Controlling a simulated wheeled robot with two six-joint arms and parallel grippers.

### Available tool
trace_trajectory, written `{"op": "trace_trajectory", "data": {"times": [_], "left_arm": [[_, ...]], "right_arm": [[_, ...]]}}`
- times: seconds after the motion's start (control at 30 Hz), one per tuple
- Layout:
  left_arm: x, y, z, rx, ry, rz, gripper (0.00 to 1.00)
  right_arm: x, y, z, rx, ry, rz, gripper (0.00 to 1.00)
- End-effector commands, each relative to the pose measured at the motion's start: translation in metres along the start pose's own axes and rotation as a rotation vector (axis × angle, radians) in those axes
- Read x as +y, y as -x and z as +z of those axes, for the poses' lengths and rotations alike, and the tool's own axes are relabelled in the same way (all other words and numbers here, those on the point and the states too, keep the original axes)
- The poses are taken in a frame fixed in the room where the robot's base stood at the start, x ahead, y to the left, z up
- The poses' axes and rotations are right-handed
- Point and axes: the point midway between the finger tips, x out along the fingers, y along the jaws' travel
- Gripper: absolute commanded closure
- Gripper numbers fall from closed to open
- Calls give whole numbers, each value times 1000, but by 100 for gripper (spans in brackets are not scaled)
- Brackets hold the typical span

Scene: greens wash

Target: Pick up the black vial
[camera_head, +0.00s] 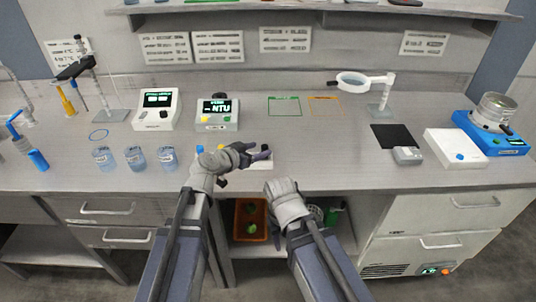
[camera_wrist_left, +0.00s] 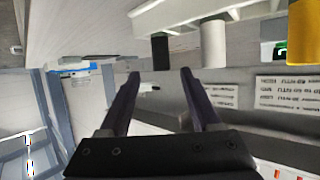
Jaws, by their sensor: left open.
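The black vial (camera_wrist_left: 160,50) stands in a white rack (camera_wrist_left: 185,14), which shows upside down at the top of the left wrist view. In the head view its dark top (camera_head: 265,148) shows just beyond my left fingertips. My left gripper (camera_head: 259,152) is open and empty. In the left wrist view its two fingers (camera_wrist_left: 160,76) point toward the black vial, which lines up with the gap between them. I cannot tell whether they touch it. My arm hides much of the rack (camera_head: 262,164) in the head view. My right wrist shows lower right, but its fingers are not visible.
A white vial (camera_wrist_left: 213,44) stands close beside the black one, and a yellow vial (camera_wrist_left: 302,32) is farther along. Several glass beakers (camera_head: 135,157) stand left of my left arm. A meter (camera_head: 217,122) stands behind the rack.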

Motion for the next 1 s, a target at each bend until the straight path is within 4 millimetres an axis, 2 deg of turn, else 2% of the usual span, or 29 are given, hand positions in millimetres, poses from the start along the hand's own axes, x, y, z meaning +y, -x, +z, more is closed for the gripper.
{"op": "trace_trajectory", "data": {"times": [0.17,0.37,0.47,0.73,1.0], "left_arm": [[0,-22,1,-1,-1,2,36],[0,-25,0,-2,0,2,36],[-1,-34,0,-2,0,3,36],[-4,-72,0,-2,-1,3,36],[-3,-74,-1,-2,0,2,36]], "right_arm": [[-1,-9,-1,0,0,0,50],[-1,-10,-1,0,0,0,50],[-1,-13,-1,0,0,0,50],[-2,-27,-2,0,0,0,50],[-2,-26,-2,0,0,0,50]]}}
